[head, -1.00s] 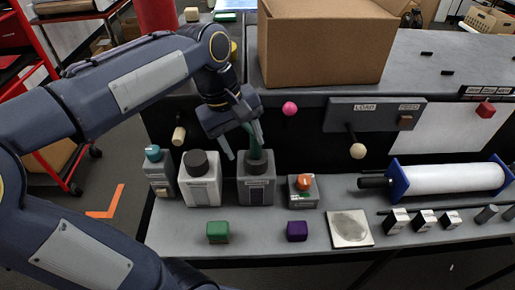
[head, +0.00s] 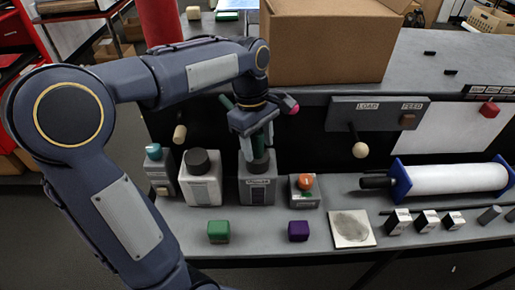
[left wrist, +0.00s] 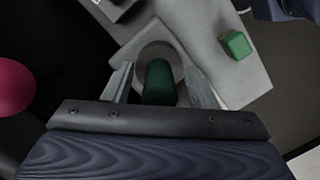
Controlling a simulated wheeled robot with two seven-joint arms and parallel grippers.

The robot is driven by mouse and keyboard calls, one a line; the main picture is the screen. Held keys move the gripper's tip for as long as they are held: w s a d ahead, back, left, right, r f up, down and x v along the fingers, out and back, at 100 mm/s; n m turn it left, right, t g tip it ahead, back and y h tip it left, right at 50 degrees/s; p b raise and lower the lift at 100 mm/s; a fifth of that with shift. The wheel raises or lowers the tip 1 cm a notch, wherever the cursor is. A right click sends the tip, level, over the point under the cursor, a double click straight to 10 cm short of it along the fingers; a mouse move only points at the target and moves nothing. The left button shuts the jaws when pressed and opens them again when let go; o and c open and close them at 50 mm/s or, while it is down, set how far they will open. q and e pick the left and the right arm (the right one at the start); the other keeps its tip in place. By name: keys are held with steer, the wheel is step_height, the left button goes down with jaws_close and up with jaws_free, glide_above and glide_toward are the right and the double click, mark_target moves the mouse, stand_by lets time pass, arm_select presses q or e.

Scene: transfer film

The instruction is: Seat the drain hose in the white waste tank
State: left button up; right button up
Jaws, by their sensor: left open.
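The green drain hose (head: 258,162) stands upright in the top of a dark grey tank (head: 257,190). The white waste tank (head: 201,188) stands just to its left, with a dark round neck or cap on top. My left gripper (head: 256,150) is pointing down over the grey tank, its fingers around the hose. In the left wrist view, the hose (left wrist: 160,82) lies between the two fingers of my left gripper (left wrist: 165,85), with a gap on each side. The gripper is open. The hose's lower end is hidden inside the grey tank. My right gripper is not in view.
A pink ball (head: 291,105) is close beside my gripper. Green (head: 218,231) and purple (head: 298,231) blocks lie on the front shelf.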

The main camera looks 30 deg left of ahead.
arm_select(q)
steer(key=shift+f, duration=0.15)
steer(key=c, duration=1.1)
